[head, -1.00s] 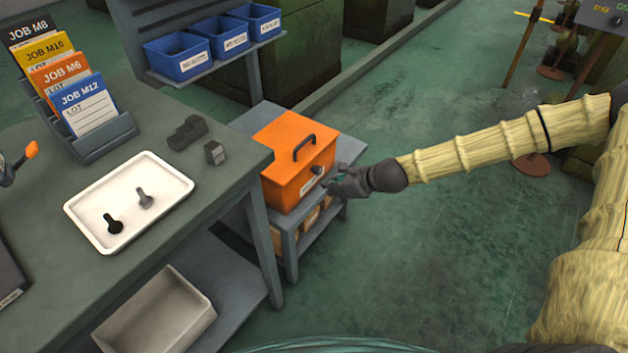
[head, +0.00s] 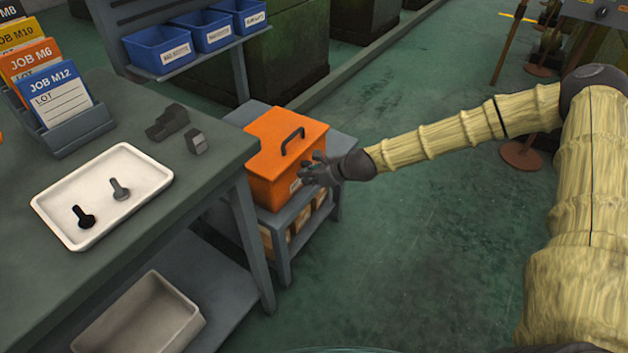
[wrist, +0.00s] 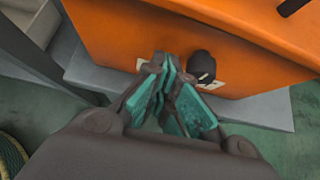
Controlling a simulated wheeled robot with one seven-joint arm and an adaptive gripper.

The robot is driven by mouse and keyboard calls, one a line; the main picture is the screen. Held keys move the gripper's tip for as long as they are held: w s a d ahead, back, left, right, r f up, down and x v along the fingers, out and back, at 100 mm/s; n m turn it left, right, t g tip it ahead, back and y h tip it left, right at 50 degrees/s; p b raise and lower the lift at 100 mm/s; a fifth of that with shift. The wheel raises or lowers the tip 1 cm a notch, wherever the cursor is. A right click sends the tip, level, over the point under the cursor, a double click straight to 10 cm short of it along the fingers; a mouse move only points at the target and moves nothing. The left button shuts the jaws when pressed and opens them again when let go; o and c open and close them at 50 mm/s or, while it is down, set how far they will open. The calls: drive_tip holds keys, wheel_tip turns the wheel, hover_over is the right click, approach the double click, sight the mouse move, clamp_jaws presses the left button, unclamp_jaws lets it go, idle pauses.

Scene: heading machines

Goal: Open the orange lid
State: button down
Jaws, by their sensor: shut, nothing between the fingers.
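The orange box stands on a low grey stand beside the workbench, its orange lid (head: 285,137) closed with a dark bar handle (head: 292,141) on top. My gripper (head: 304,171) is at the box's right front side, below the lid edge, and hides part of that face. In the wrist view the fingers of my gripper (wrist: 165,75) are together and empty, in front of the orange box front (wrist: 150,38). A round black knob (wrist: 202,66) on that front sits just right of the fingertips, over a white label. I cannot tell whether the fingers touch the box.
The grey workbench (head: 200,168) stands left of the box, with a white tray (head: 150,165) holding two bolts. Blue bins (head: 160,50) hang on a rack behind.

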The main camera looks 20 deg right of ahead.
drive_tip(key=shift+w+a+p, duration=0.3)
drive_tip(key=shift+w+a, duration=0.05)
drive_tip(key=shift+w, duration=0.05)
drive_tip(key=shift+s+r+p, duration=0.1)
drive_tip(key=shift+r+p, duration=1.4)
drive_tip(key=shift+r, duration=0.2)
